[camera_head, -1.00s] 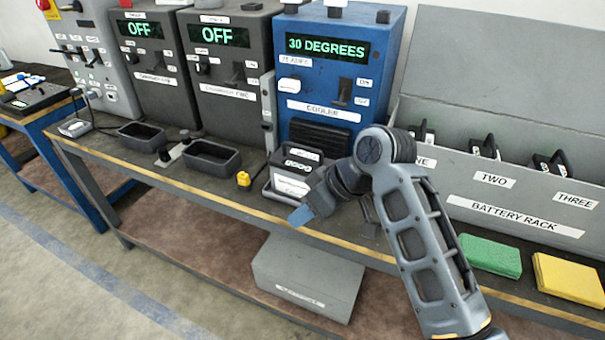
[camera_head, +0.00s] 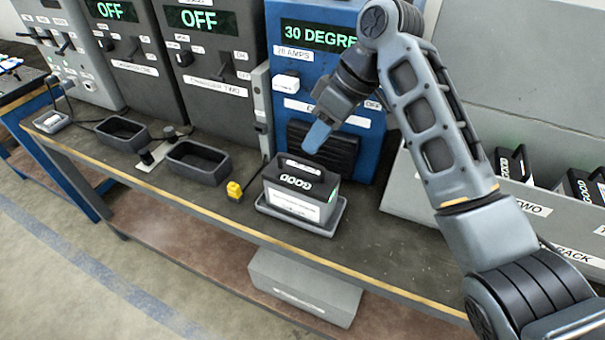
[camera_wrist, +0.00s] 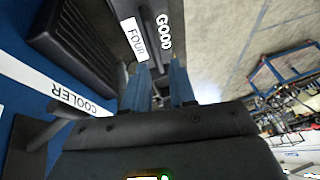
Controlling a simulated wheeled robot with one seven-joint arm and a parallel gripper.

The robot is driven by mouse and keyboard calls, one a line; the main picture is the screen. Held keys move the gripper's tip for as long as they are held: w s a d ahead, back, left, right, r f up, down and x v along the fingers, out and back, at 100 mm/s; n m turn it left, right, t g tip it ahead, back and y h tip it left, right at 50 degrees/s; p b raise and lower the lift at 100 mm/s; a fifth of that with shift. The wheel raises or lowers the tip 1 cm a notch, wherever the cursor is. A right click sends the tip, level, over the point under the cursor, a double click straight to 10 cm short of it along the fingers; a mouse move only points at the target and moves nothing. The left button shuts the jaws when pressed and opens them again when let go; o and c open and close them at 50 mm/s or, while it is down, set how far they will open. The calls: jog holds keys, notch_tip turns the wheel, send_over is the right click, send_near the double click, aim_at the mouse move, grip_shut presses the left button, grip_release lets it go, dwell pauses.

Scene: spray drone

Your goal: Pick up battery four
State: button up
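A dark battery (camera_head: 300,190) with a white front label and "GOOD" on its top stands upright in a shallow grey tray (camera_head: 338,222) in front of the blue cooler. In the wrist view a label on the battery (camera_wrist: 132,38) reads "FOUR", with "GOOD" beside it. My gripper (camera_head: 317,138) is above the battery and slightly to its right, with its blue fingers pointing down towards the top. In the wrist view the two blue fingers of my gripper (camera_wrist: 160,72) stand apart with nothing seen held between them.
The blue cooler (camera_head: 292,55) stands close behind the battery. A yellow connector (camera_head: 235,192) and an empty dark tray (camera_head: 198,165) lie to the left. The battery rack (camera_head: 545,215) holds other batteries at right, partly behind my arm. The bench front is clear.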

aim_at(301, 159)
jog(key=shift+w+p+x, duration=0.15)
jog(key=shift+p+x, duration=0.25)
jog(key=shift+x, duration=1.55)
jog(key=shift+w+p+x, duration=0.15)
jog(key=shift+p+x, duration=0.25)
jog(key=shift+x, duration=1.55)
grip_shut()
jog(key=shift+w+r, duration=0.1)
jog(key=shift+r, duration=0.15)
